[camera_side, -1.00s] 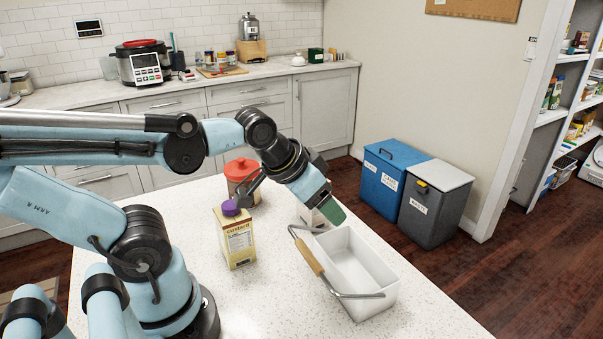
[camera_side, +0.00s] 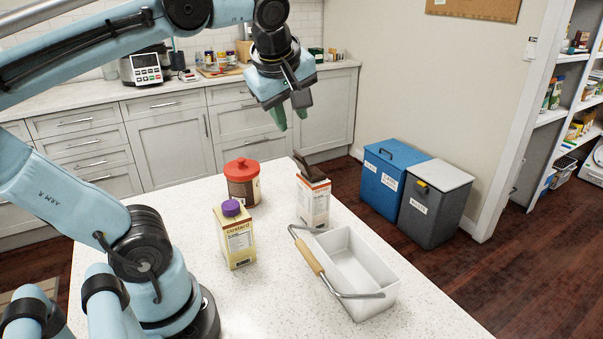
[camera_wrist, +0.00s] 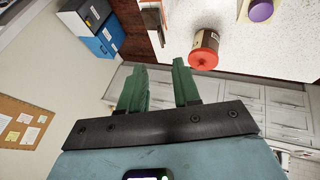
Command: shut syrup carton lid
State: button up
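The carton with the brown lid (camera_side: 313,203), which I take for the syrup carton, stands upright behind the white caddy on the counter. Its brown lid (camera_side: 309,168) sticks up at a slant on top and looks open. The carton's top also shows at the upper edge of the wrist view (camera_wrist: 153,17), partly cut off. My gripper (camera_side: 290,117) hangs in the air above and to the left of the carton, clear of it. Its green fingers are apart, with nothing between them in the wrist view (camera_wrist: 160,70).
A white caddy (camera_side: 359,299) with a wooden handle stands just in front of the carton. A custard carton (camera_side: 238,244) with a purple cap and a red-lidded tin (camera_side: 243,185) stand to the left. Bins (camera_side: 391,180) stand on the floor beyond the counter.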

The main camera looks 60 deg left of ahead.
aim_at(298, 154)
jog(key=shift+n, duration=0.3)
jog(key=x, duration=1.1)
jog(key=shift+w+a+f, duration=0.1)
jog(key=shift+a+f, duration=0.2)
jog(key=shift+c, duration=0.5)
grip_shut()
